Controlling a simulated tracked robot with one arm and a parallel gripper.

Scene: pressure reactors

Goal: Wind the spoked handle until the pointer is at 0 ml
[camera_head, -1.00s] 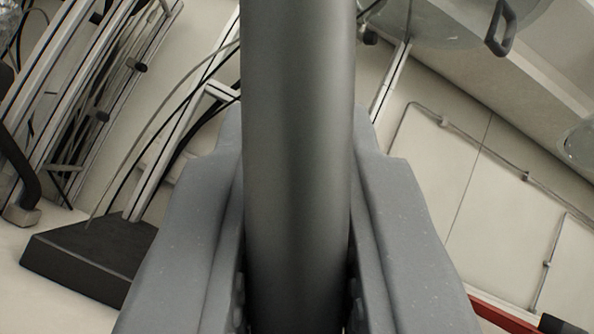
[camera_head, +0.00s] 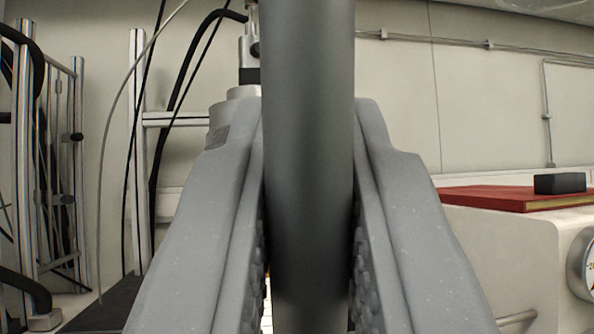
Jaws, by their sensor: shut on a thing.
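My gripper (camera_head: 308,190) fills the middle of the view, its two grey padded fingers on either side of a thick dark grey bar. The bar (camera_head: 309,110) runs upright from the top edge down between the fingers, and they are shut on it. It looks like a spoke of the handle; its ends and the handle's hub are out of view or hidden. A round gauge (camera_head: 585,265) with a white face is cut off at the right edge. I cannot read a pointer or a 0 ml mark on it.
A cream-coloured housing (camera_head: 515,262) stands at right, with a red book (camera_head: 510,197) and a small black block (camera_head: 560,184) on top. A metal frame (camera_head: 137,150) with cables stands at left. A silver fitting (camera_head: 235,105) shows behind the left finger. The pale wall is behind.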

